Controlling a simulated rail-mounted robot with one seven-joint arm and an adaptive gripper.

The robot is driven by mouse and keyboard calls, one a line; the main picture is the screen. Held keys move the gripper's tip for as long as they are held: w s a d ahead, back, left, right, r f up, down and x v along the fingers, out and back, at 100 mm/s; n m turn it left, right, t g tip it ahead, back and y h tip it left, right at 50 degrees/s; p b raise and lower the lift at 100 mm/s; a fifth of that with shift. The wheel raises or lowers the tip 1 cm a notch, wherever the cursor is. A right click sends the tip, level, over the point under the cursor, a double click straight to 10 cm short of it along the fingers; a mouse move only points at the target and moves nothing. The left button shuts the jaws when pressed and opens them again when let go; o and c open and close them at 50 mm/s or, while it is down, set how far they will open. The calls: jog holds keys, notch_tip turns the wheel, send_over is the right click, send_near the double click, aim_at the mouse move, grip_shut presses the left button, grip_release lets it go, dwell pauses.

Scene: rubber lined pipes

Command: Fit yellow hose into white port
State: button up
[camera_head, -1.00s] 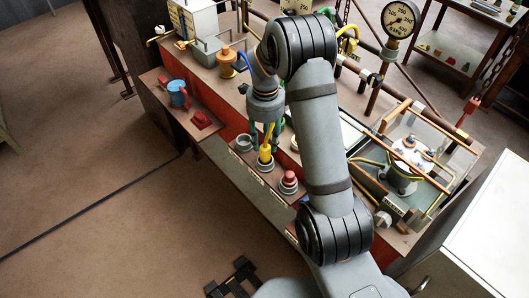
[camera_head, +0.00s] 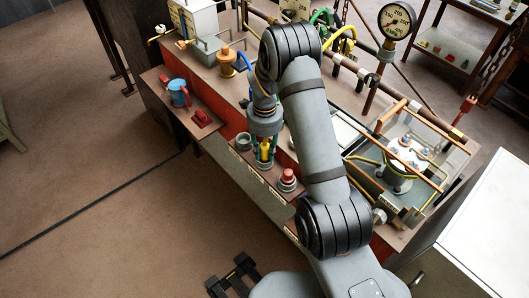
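A short upright yellow piece (camera_head: 264,150), possibly the end of the yellow hose, stands in a round grey-white socket (camera_head: 265,164) on the narrow front shelf. My gripper (camera_head: 264,155) points down over it, with its green-tipped fingers on either side of the yellow piece. I cannot tell whether the fingers touch it. A curved yellow hose (camera_head: 343,38) also shows behind my arm at the back of the bench. I cannot make out for sure which fitting is the white port; my arm hides part of the bench.
A round holder (camera_head: 243,143) stands left of the gripper and a red-topped plug (camera_head: 288,178) right of it. A blue can (camera_head: 179,93) and a red block (camera_head: 202,118) lie on the left shelf. A pressure gauge (camera_head: 397,20) and a clear-walled box (camera_head: 410,160) stand to the right.

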grip_shut()
jog(key=shift+r, duration=0.2)
notch_tip(320, 180, up, 7)
jog(key=shift+r+b, duration=0.15)
jog(key=shift+b, duration=0.9)
jog(key=r, duration=0.1)
jog(key=d+r+p, duration=0.1)
jog(key=r, duration=0.1)
jog(key=shift+w+d+r, duration=0.2)
jog(key=shift+w+r, duration=0.05)
jog(key=shift+r, duration=0.05)
jog(key=w+d+r+p, duration=0.1)
jog(key=d+r+p, duration=0.4)
jog(key=d+p, duration=0.3)
jog(key=shift+w+d+r, duration=0.35)
jog(key=shift+d, duration=0.35)
